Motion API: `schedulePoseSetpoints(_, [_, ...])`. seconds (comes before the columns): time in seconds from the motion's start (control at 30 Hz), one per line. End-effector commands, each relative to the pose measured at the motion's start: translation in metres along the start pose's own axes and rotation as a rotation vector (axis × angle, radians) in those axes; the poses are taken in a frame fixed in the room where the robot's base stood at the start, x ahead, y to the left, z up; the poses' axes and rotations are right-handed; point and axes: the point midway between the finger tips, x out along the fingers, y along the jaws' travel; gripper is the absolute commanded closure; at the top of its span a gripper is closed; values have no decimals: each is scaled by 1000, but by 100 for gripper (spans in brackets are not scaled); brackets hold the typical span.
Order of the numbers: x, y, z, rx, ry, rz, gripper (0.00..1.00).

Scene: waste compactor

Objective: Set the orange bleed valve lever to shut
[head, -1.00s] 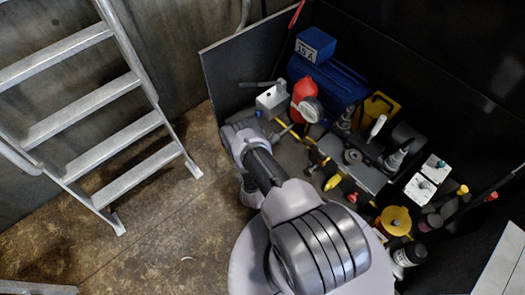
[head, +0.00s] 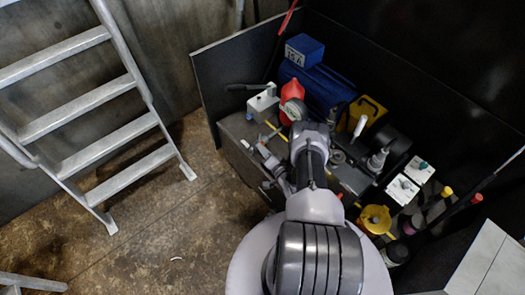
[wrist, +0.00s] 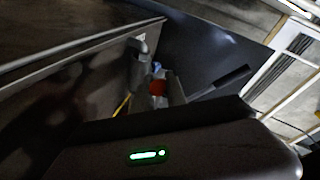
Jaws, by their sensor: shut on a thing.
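My gripper (head: 267,157) is small and dim in the head view, at the left front of the crowded bench, below the grey pump block. It appears shut on the orange bleed valve lever, but the wrist hides the grip and the lever's angle cannot be told. A thin yellow-orange bar (head: 272,129) lies just above the gripper; I cannot tell whether it is part of the valve. In the wrist view a yellow-orange strip (wrist: 122,105) shows beside a grey upright part (wrist: 138,62). My dark wrist housing covers the bottom of that view.
A grey pump block (head: 262,105) with a black handle, a red bottle with a gauge (head: 295,108) and a blue box (head: 303,50) stand behind. White switch boxes (head: 403,190) and a yellow-capped can (head: 375,219) are at right.

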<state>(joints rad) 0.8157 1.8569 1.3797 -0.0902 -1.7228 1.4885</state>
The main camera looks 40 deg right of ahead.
Motion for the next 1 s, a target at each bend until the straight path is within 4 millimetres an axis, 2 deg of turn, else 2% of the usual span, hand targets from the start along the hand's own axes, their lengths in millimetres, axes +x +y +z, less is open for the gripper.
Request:
schedulePoseSetpoints(0.57, [0, 0, 0, -4, -25, -13, 100])
schedulePoseSetpoints(0.6, [0, 0, 0, -4, -25, -13, 75])
schedulePoseSetpoints(0.67, [0, 0, 0, -4, -24, -14, 63])
schedulePoseSetpoints(1.0, [0, -2, -2, -5, -23, -14, 61])
